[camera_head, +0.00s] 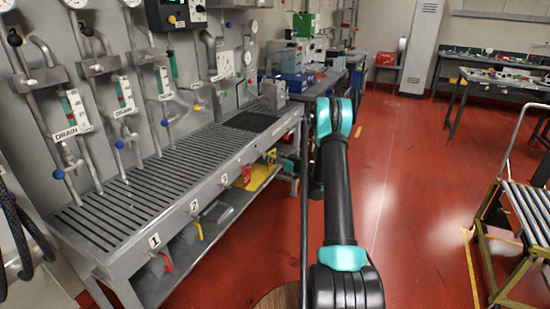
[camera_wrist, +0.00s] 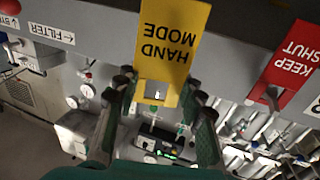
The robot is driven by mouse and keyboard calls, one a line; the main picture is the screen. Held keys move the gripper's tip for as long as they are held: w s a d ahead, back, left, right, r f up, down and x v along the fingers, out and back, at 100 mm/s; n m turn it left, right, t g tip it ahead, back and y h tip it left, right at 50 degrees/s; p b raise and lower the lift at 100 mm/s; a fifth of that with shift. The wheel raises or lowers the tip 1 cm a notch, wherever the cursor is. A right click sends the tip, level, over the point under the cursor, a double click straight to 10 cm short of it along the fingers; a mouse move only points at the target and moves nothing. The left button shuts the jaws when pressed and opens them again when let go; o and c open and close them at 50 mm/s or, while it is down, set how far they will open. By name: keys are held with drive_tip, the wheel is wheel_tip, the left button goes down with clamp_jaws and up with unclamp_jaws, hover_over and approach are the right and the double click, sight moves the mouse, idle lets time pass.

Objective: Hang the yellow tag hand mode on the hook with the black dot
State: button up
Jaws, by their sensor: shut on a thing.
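The yellow tag (camera_wrist: 170,42) with the words HAND MODE shows upside down at the top middle of the wrist view. My gripper (camera_wrist: 160,96) is shut on its narrow end, which has a small hole, with one dark finger on each side. The tag overlaps a grey rail (camera_wrist: 100,25); I cannot tell whether they touch. A red KEEP SHUT tag (camera_wrist: 292,64) is to its right, at a dark hook (camera_wrist: 273,97). I can make out no black dot on any hook. My gripper is hidden in the head view, where my arm stands in the middle.
In the head view, a grey slatted bench (camera_head: 150,200) has numbered hook places along its front edge, with a red tag (camera_head: 165,262) and a yellow tag (camera_head: 197,230) there. A roller cart (camera_head: 525,215) stands at right. Red floor (camera_head: 420,180) between is largely clear.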

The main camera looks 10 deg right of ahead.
drive_tip(key=shift+w+a+f, duration=0.1)
drive_tip(key=shift+w+a, duration=0.55)
drive_tip(key=shift+a, duration=0.2)
drive_tip(key=shift+w+a+f, duration=0.1)
drive_tip(key=shift+w+a, duration=0.5)
drive_tip(key=shift+a, duration=0.25)
drive_tip(key=shift+w+a+f, duration=0.4)
drive_tip(key=shift+a+f, duration=0.05)
drive_tip(key=shift+a, duration=0.1)
drive_tip(key=o, duration=1.3)
drive_tip(key=shift+d, duration=0.1)
